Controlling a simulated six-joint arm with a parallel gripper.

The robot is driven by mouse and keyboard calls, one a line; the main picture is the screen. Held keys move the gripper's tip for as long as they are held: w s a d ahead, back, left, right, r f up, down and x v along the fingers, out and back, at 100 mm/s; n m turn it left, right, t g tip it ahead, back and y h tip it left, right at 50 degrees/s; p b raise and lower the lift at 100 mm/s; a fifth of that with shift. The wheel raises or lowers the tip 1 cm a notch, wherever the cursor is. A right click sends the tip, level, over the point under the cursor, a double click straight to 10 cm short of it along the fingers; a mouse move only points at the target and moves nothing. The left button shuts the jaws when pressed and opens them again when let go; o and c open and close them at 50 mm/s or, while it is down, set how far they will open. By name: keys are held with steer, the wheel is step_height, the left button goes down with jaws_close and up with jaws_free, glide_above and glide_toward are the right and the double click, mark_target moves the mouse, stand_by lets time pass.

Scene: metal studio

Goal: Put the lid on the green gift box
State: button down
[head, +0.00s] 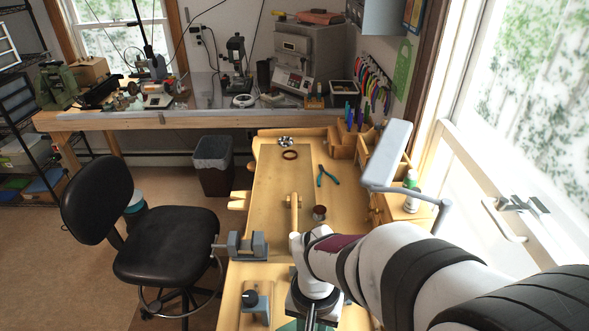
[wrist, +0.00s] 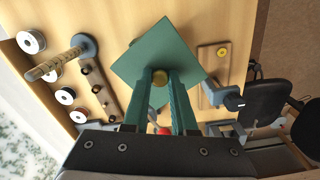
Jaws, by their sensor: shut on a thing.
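In the wrist view my gripper (wrist: 160,82) has its two green fingers shut on the round gold knob of a square green lid (wrist: 142,59). The lid appears flat and turned at an angle to the fingers. The green gift box is not visible in the wrist view; the lid may hide it, and I cannot tell whether the two touch. In the head view my gripper (head: 308,316) is at the bottom edge, partly cut off, with a bit of green (head: 288,327) beside it.
A blue-grey vise (head: 247,245) is clamped at the bench's left edge, near a black chair (head: 110,215). Pliers (head: 326,176) and a dark ring (head: 290,155) lie farther back on the bench.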

steer(key=m, duration=0.2)
steer(key=w+d+m, duration=0.1)
steer(key=m, duration=0.1)
steer(key=shift+f+m, duration=0.15)
steer(key=shift+m, duration=0.15)
steer(key=shift+f, duration=2.95)
steer(key=shift+f, duration=1.1)
steer(key=c, duration=0.6)
jaws_free()
steer(key=shift+c, duration=0.2)
steer(key=shift+r, duration=0.1)
